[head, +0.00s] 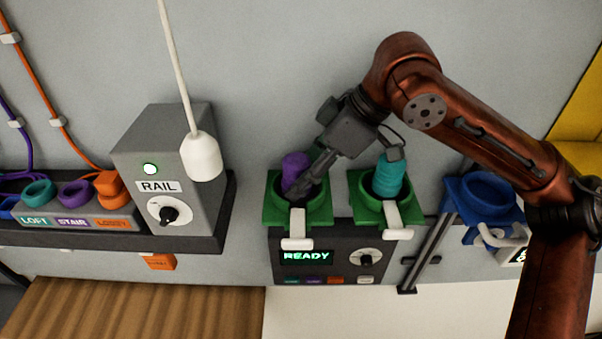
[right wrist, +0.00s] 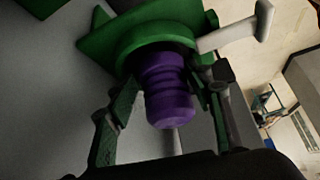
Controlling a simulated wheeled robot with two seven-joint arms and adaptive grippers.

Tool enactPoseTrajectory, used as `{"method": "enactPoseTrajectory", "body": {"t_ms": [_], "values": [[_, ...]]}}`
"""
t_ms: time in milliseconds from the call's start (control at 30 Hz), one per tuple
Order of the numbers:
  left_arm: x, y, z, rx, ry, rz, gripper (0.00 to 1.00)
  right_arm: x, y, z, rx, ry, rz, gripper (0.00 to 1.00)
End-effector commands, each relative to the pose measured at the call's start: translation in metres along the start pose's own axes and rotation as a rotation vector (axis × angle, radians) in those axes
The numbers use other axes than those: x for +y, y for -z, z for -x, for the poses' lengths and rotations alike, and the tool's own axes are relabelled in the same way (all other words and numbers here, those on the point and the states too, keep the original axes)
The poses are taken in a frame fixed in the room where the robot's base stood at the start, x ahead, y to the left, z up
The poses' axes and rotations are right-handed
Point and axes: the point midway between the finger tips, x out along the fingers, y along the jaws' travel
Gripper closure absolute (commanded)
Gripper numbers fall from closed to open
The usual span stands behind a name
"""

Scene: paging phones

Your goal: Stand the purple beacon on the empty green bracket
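The purple beacon (head: 295,170) stands in the ring of the left green bracket (head: 272,208). It also shows in the right wrist view (right wrist: 168,95), its base inside the green ring (right wrist: 112,45). My right gripper (head: 303,186) is at this beacon. In the right wrist view its fingers (right wrist: 168,92) are spread on either side of the beacon and look open; contact at the tips is hard to tell. A teal beacon (head: 389,176) fills the right green bracket (head: 358,208). My left gripper is not in view.
Below the brackets is a dark panel reading READY (head: 306,257). A blue bracket (head: 484,198) is to the right. A grey RAIL box (head: 190,130) and a white hanging pull (head: 204,158) are left. Purple and teal rings and an orange piece sit on a labelled shelf (head: 60,222).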

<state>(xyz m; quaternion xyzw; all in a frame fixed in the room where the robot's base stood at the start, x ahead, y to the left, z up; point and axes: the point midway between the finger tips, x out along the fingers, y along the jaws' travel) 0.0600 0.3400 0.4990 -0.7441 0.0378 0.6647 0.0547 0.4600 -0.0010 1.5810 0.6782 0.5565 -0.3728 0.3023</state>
Motion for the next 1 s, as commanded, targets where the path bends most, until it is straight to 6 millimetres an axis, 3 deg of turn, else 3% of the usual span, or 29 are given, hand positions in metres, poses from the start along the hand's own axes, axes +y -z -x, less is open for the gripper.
{"method": "enactPoseTrajectory", "body": {"t_ms": [133,367,700,1000], "values": [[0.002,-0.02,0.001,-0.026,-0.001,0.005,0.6,0.0,0.0,0.001,0.0,-0.001,-0.001,0.52],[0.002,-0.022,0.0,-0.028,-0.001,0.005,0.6,0.0,0.001,0.007,0.002,-0.002,-0.001,0.52],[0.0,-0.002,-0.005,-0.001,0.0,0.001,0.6,0.0,0.002,0.071,0.004,-0.002,0.0,0.52],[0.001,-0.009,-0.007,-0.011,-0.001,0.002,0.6,0.0,0.001,0.115,0.001,-0.001,0.0,0.52]]}}
